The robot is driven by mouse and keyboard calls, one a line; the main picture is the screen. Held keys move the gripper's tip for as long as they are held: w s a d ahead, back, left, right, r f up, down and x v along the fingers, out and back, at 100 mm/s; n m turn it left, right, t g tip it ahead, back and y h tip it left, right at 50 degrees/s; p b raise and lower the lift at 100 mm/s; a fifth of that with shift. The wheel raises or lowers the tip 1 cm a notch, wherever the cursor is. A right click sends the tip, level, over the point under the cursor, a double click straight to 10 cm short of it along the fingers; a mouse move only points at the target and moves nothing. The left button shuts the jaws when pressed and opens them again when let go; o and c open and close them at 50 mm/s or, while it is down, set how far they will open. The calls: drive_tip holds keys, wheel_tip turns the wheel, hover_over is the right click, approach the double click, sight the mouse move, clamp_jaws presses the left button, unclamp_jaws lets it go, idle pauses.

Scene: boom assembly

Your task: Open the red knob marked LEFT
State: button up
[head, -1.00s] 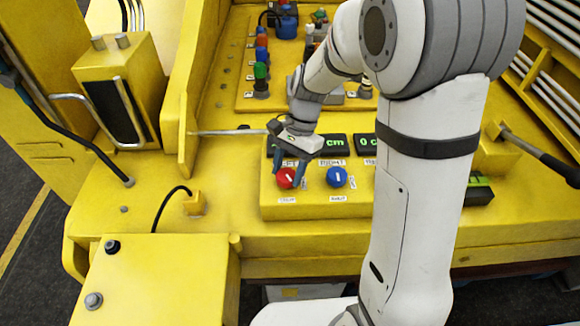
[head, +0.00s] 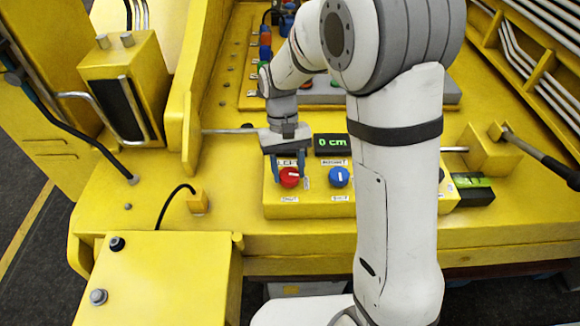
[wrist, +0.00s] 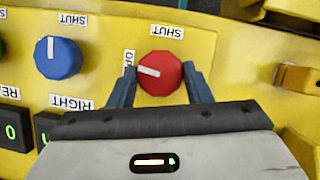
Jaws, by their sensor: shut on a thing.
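The red knob (head: 289,177) is on the yellow control box, left of the blue knob (head: 340,177). In the wrist view, which is upside down, the red knob (wrist: 160,73) sits between the two dark fingers of my gripper (wrist: 160,88). The fingers are at its left and right sides, shut on it. Its white pointer points left, toward a label starting "OP", partly hidden by a finger. A "SHUT" label is above it. In the head view my gripper (head: 291,182) straddles the knob from above.
The blue knob (wrist: 57,58) is beside the red one, with its pointer toward its SHUT label. A display (head: 331,144) reading 0 cm is behind the knobs. Levers stand further back. A yellow box (head: 155,280) is at front left.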

drive_tip(key=shift+s+f+n+h, duration=0.15)
drive_tip(key=shift+n+h, duration=0.25)
drive_tip(key=shift+n, duration=0.5)
drive_tip(key=o, duration=1)
drive_tip(key=v, duration=0.8)
drive_tip(key=shift+b, duration=0.4)
